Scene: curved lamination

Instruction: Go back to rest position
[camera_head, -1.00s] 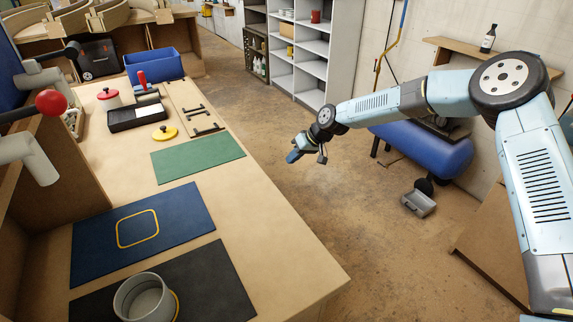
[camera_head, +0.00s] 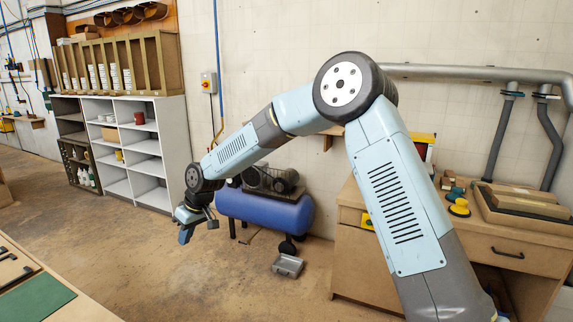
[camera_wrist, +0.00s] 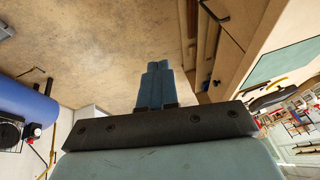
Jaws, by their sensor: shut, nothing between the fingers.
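My gripper (camera_head: 187,234) hangs at the end of my bent arm, in open air over the floor in the head view. It is left of the blue compressor tank and apart from everything. In the wrist view my gripper (camera_wrist: 155,72) shows its two blue fingers side by side, shut with nothing between them. The bare brown floor lies behind the fingers there.
The blue tank (camera_head: 265,213) stands by the wall, with a grey box (camera_head: 288,265) on the floor before it. A wooden cabinet (camera_head: 455,245) stands at right, white shelves (camera_head: 150,165) at back left. A workbench corner (camera_head: 75,309) with a green mat (camera_head: 35,300) is at lower left.

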